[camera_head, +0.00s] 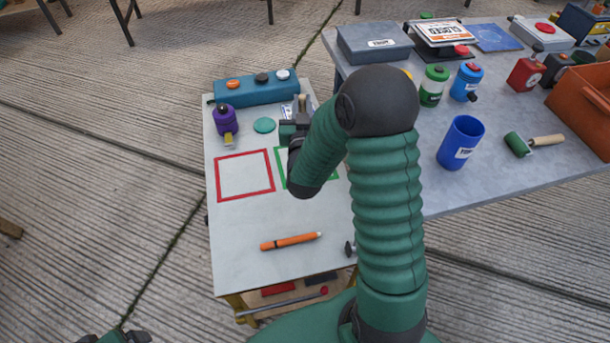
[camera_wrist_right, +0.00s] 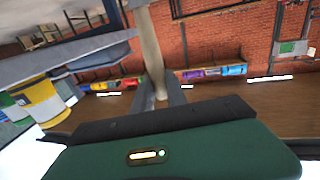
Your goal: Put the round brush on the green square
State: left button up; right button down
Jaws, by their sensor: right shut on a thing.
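The green square (camera_head: 280,168) is an outline on the small pale table, partly hidden by my right forearm. My right gripper (camera_head: 298,116) is just beyond its far edge in the head view. It is shut on a thin tan handle (camera_head: 303,102), seemingly the round brush's. The handle stands up between the fingers in the right wrist view (camera_wrist_right: 150,50). The brush's head is hidden, and I cannot tell whether it touches the table. Part of my left gripper (camera_head: 127,337) shows at the bottom left; its jaws are unclear.
A red square (camera_head: 219,178) lies left of the green one. An orange marker (camera_head: 291,241) lies in front. A purple tool (camera_head: 225,122), a teal disc (camera_head: 264,125) and a blue button box (camera_head: 257,90) are behind. A grey table (camera_head: 500,185) with a blue cup (camera_head: 460,142) stands right.

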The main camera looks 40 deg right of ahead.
jog(key=f+b, duration=0.1)
jog(key=f, duration=0.2)
jog(key=d+f+b, duration=0.1)
jog(key=f, duration=0.3)
jog(key=f+b, duration=0.2)
jog(key=f, duration=0.1)
jog(key=shift+d+f, duration=0.2)
jog(key=shift+f, duration=0.1)
jog(key=shift+w+a+r, duration=0.1)
jog(key=shift+a+r, duration=0.1)
jog(key=shift+a, duration=0.2)
jog(key=c, duration=1.8)
grip_release()
jog(key=shift+f, duration=0.1)
jog(key=o, duration=0.5)
jog(key=shift+d+f, duration=0.1)
jog(key=shift+d, duration=0.3)
jog(key=shift+c, duration=0.2)
pick_arm(q)
jog(key=x, duration=0.4)
jog(key=shift+s+d+f, duration=0.15)
jog(key=shift+s+f, duration=0.2)
pick_arm(e)
jog(key=shift+a, duration=0.1)
